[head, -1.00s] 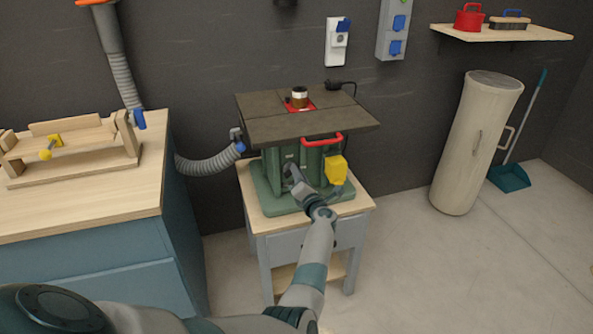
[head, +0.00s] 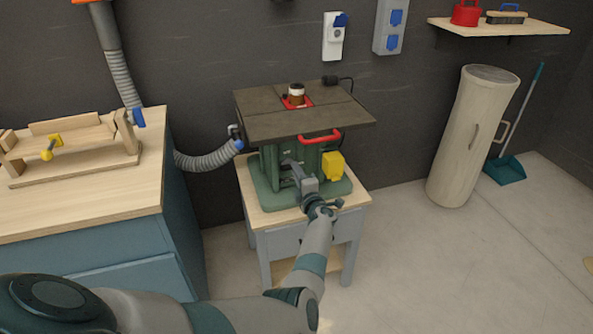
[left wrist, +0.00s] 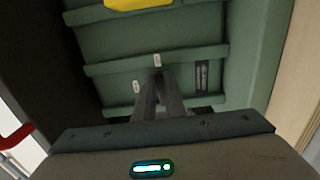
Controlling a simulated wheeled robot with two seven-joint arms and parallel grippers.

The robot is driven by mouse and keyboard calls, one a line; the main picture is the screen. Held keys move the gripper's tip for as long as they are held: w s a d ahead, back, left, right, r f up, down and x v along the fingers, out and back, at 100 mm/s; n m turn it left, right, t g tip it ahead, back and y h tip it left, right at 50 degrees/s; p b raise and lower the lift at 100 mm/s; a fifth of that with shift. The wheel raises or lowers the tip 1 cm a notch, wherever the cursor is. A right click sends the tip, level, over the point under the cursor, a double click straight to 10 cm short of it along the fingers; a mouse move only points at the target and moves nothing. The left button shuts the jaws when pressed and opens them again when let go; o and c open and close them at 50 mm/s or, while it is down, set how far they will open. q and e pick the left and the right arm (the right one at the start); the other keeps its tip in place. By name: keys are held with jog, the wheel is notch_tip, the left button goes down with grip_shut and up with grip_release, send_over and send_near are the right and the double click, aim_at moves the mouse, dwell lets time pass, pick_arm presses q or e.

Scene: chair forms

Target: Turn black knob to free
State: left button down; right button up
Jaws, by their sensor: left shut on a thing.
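The green machine (head: 270,170) with a dark table top stands on a small wooden-topped stand. My left gripper (head: 292,168) reaches its front face below the table top. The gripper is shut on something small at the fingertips. I take it to be the black knob, but the fingers hide it and its turn position cannot be read. My right gripper is not in view.
A red handle (head: 320,137) sits under the table edge, and a yellow box (head: 333,165) is right of my gripper. A grey hose (head: 205,160) joins the machine at left. A workbench (head: 100,215) stands left; open floor lies right.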

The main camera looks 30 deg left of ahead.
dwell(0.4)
pick_arm(q)
jog(key=c, duration=1.8)
grip_release()
